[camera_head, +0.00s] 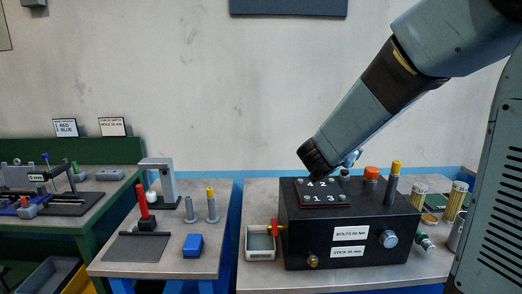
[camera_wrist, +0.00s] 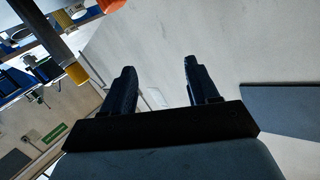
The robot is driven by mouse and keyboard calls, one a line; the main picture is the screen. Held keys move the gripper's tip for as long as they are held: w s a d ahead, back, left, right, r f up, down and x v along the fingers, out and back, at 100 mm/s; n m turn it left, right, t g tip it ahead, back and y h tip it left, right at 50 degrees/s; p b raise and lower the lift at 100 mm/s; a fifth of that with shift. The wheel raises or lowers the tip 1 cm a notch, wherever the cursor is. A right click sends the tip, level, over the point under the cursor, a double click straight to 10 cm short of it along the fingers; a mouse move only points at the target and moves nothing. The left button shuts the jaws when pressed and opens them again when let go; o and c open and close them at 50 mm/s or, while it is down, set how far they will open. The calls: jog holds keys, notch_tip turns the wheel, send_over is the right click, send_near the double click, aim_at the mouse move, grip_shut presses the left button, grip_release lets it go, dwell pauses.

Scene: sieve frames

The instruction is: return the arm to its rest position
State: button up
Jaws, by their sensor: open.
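My arm reaches in from the upper right in the head view. Its wrist end (camera_head: 320,158) is in line with the top of a black box (camera_head: 310,242) with a numbered plate (camera_head: 325,192), and I cannot tell the gap between them. My gripper's fingers are hard to make out there. In the wrist view my gripper (camera_wrist: 157,82) shows two dark fingers held wide apart. Nothing is between them. Behind them is the pale wall, tilted in this view.
An orange knob (camera_head: 371,173) and a yellow-topped post (camera_head: 393,182) stand by the box. A grey tray (camera_head: 260,242) is left of it. The left table holds a red-handled tool (camera_head: 143,203), a blue block (camera_head: 193,245) and a grey stand (camera_head: 168,182). The air above the tables at left is clear.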

jog(key=s+a+r+n+y, duration=0.5)
jog(key=s+a+n+y, duration=0.3)
jog(key=y, duration=0.3)
jog(key=s+d+f+n+g, duration=0.1)
jog(key=s+d+f+g, duration=0.1)
jog(key=s, duration=0.8)
jog(key=s+d+f+n+g+h, duration=0.1)
jog(key=s+d+g, duration=0.3)
jog(key=s, duration=0.6)
jog(key=shift+s+f+n+g, duration=0.15)
jog(key=shift+f+n+g, duration=0.35)
jog(key=shift+f, duration=0.4)
